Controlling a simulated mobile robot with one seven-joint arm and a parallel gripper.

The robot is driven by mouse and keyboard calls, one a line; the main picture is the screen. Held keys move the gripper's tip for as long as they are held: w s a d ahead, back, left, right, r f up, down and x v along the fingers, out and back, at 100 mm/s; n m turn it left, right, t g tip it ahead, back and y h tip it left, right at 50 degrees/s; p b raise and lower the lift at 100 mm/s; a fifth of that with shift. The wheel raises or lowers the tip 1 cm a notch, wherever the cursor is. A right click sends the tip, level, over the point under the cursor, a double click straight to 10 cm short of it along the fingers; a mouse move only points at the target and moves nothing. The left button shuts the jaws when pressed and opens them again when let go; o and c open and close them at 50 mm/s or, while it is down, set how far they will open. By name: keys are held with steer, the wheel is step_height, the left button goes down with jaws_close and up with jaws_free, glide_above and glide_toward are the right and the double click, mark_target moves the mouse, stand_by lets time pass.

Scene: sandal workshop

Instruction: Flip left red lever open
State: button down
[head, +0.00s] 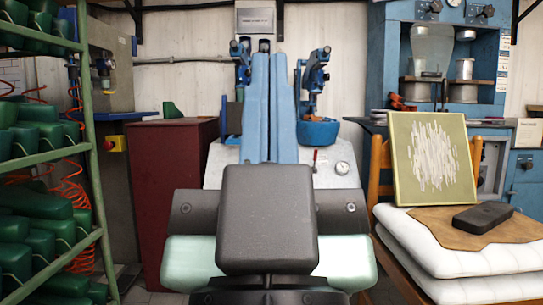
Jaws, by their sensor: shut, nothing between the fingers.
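A blue and light-grey machine stands straight ahead, with a sloped light-grey front panel (222,160). No second red lever can be made out; the lower middle of the panel is hidden behind my own dark grey and pale green arm parts.
A green rack (92,150) with green shoe forms stands close on the left, beside a dark red cabinet (172,190). On the right, a wooden chair (378,165) holds white cushions (440,262), a brown leather piece (425,217), a dark block (482,217) and a framed panel (400,165).

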step_height(320, 180, up, 22)
steer(key=p, duration=1.9)
steer(key=shift+r+p, duration=0.2)
steer(key=shift+p, duration=0.1)
